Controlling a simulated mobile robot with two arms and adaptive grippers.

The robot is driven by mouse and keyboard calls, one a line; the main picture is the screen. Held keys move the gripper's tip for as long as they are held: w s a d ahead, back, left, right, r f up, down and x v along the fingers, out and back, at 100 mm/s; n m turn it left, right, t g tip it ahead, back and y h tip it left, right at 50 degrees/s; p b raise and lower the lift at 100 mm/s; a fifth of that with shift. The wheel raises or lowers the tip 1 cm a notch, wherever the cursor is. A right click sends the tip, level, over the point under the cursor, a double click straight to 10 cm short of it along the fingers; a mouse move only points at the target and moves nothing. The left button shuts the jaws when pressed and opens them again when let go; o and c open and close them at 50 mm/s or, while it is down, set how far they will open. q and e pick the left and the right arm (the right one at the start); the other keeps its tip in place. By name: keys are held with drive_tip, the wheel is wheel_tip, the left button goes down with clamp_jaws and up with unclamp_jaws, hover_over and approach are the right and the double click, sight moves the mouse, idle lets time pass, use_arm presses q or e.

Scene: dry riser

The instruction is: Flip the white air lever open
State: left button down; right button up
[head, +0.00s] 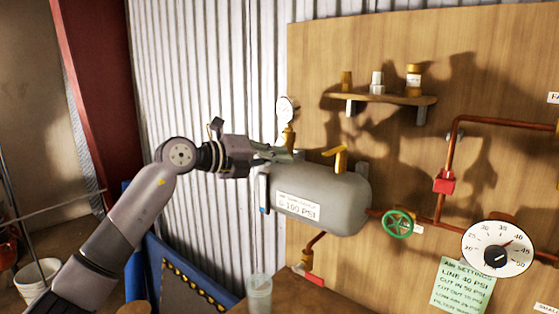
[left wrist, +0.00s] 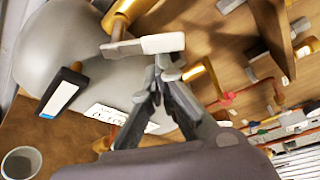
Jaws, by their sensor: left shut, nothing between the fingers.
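The white lever (left wrist: 145,46) shows in the left wrist view, lying across a brass fitting (left wrist: 125,18) at the end of the grey air tank (head: 325,197). In the head view I cannot make the lever out behind my gripper. My left gripper (head: 285,154) is at the tank's upper left end, below the small gauge. In the left wrist view its fingers (left wrist: 164,68) are shut and empty, with the tips right by the white lever's right part. I cannot tell whether they touch it. My right gripper is in neither view.
A yellow lever (head: 340,157) tops the tank, and a small gauge (head: 286,109) stands behind. A green valve wheel (head: 397,223) is right.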

use_arm(q)
drive_tip(key=shift+w+a+r+n+t+h+p, duration=0.2)
drive_tip(key=shift+r+n+h+p, duration=0.15)
drive_tip(key=shift+n+p, duration=0.45)
drive_tip(key=shift+w+a+r+n+t+h+p, duration=0.1)
drive_tip(key=shift+a+r+n+h+p, duration=0.25)
drive_tip(key=shift+n, duration=0.8)
drive_tip(key=shift+w+a+r+n+t+h+p, duration=0.15)
drive_tip(key=shift+r+n+h+p, duration=0.35)
drive_tip(key=shift+n, duration=0.45)
drive_tip(key=shift+f, duration=0.2)
